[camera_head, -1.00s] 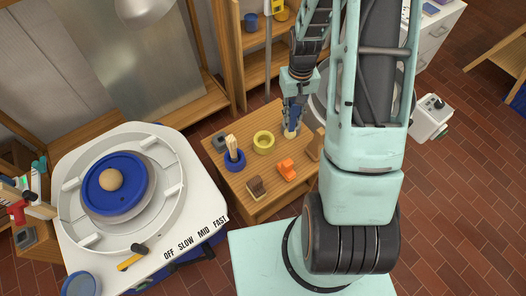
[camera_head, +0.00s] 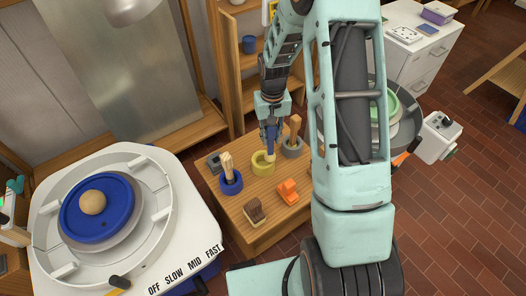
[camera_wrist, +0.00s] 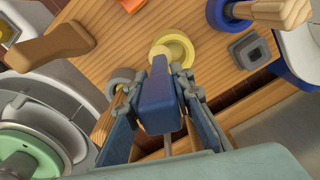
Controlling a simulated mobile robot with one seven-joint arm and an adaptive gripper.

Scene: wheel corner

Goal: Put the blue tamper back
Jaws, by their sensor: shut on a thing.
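The tamper has a blue body (camera_wrist: 158,105) and a pale tip, and it is held by my gripper (camera_wrist: 158,100). It also shows in the head view as a blue shape (camera_head: 269,136) between the fingers. It points down at the yellow ring (camera_head: 257,168) on the small wooden table (camera_head: 236,205). Its pale end overlaps the opening of the yellow ring (camera_wrist: 184,42) in the wrist view. I cannot tell whether it rests inside or hangs just above. My gripper (camera_head: 269,138) is shut on the body.
A grey ring (camera_head: 291,152) with a wooden stick is right. A pottery wheel (camera_head: 130,230) stands left.

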